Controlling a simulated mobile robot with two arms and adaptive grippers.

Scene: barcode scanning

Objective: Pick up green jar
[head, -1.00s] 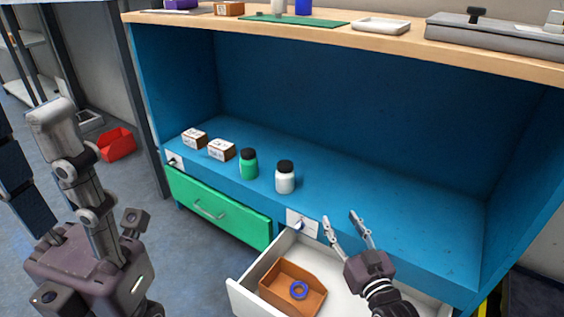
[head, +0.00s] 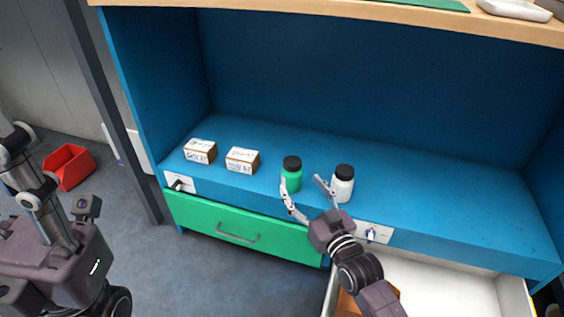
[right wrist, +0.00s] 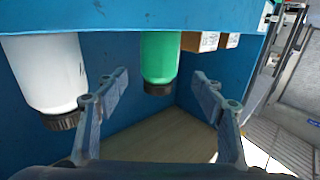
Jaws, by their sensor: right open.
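The green jar (head: 291,176) with a black lid stands upright on the blue shelf. My right gripper (head: 301,182) is open just in front of it, with one fingertip near the jar's front and the other toward the white jar. In the right wrist view, which is upside down, the green jar (right wrist: 160,60) lies between and beyond the two spread fingers (right wrist: 158,76). I cannot tell whether a fingertip touches it.
A white jar (head: 343,186) with a black lid stands just right of the green one. Two small labelled boxes (head: 200,151) (head: 242,160) stand to the left. Below are a closed green drawer (head: 225,225) and an open white drawer (head: 440,290). The shelf's right side is clear.

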